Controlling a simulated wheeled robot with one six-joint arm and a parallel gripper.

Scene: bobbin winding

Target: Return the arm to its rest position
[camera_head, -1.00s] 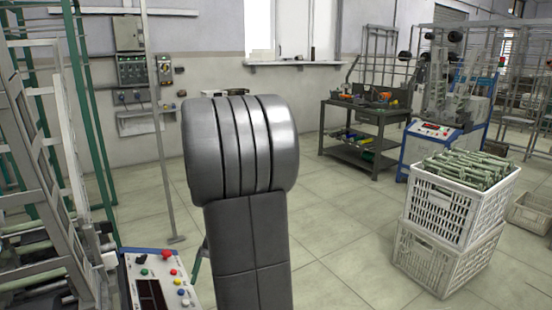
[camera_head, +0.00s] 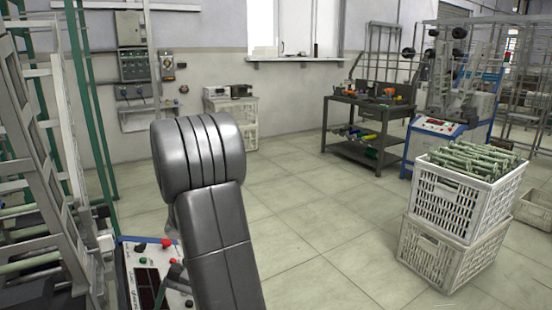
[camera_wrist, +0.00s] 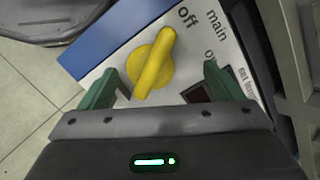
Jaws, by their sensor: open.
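My gripper (camera_wrist: 163,82) is open in the wrist view, its two green fingers spread apart with nothing between the tips. Beyond and between them is a yellow rotary switch (camera_wrist: 153,65) on a white and blue panel (camera_wrist: 110,62) marked "main", "off" and partly hidden "on". I cannot tell exactly how far the fingers are from the knob. In the head view my grey arm (camera_head: 200,160) rises in the middle left, leaning left.
A metal rack (camera_head: 45,150) stands close at left. Stacked white crates (camera_head: 450,255), the upper holding many bobbins, stand at right. A tool bench (camera_head: 345,120) and a blue-white winding machine (camera_head: 432,140) are behind. A pale cabinet (camera_head: 243,125) stands by the wall. The middle floor is clear.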

